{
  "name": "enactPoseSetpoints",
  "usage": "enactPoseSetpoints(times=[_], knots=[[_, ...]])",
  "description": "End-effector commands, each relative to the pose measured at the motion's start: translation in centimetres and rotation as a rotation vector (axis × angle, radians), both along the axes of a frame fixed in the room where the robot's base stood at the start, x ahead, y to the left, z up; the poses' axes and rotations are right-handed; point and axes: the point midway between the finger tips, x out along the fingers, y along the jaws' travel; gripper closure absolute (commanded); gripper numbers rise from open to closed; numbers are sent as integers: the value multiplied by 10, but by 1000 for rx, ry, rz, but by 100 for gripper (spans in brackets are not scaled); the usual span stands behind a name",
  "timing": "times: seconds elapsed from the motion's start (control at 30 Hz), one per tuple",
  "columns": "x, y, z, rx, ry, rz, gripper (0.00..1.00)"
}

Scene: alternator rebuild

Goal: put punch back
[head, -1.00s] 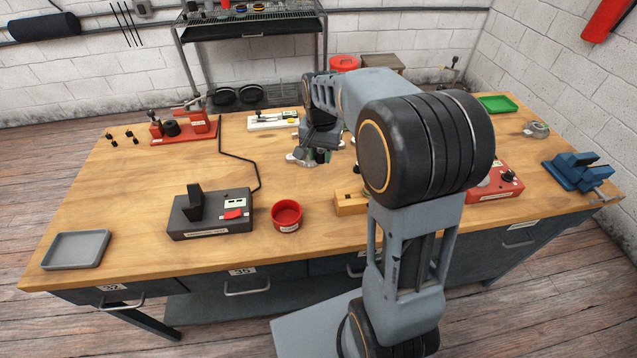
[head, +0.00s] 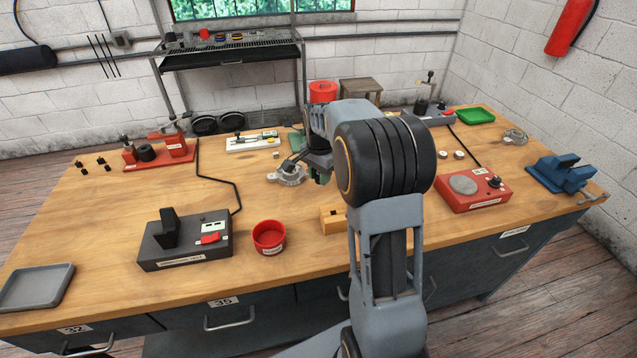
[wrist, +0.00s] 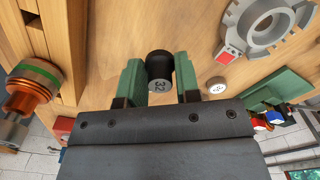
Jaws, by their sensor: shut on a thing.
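My gripper (wrist: 158,70) has its green fingers closed on a short cylinder with a black top and a grey end marked 32, which I take to be the punch (wrist: 160,75). In the head view my gripper (head: 320,177) is over the middle of the bench, beside the grey metal housing (head: 288,176); the punch cannot be made out there. A drawer label reading 32 (head: 75,329) is on the bench front at the lower left. The wooden block (head: 333,219) stands nearer the front edge, and a slotted wooden block also shows in the wrist view (wrist: 65,25).
A red cup (head: 269,237), a black tester (head: 185,240) and a grey tray (head: 35,288) lie front left. A red device (head: 473,190) and a blue vise (head: 562,172) are at right. The housing (wrist: 265,25) is close to my gripper in the wrist view. Bare wood lies left of the middle.

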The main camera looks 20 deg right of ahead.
Motion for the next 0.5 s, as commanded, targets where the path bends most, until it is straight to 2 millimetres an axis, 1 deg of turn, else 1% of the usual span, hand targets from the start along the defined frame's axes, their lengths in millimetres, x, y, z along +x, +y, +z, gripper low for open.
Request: enactPoseSetpoints(times=[0.1, 0.37, 0.43, 0.5], knots=[[8, -3, -10, 0, 1, 0, 98], [15, -5, -19, 0, 0, 1, 98], [18, -6, -25, 0, 1, 1, 98], [17, -6, -34, 1, 3, 2, 98]])
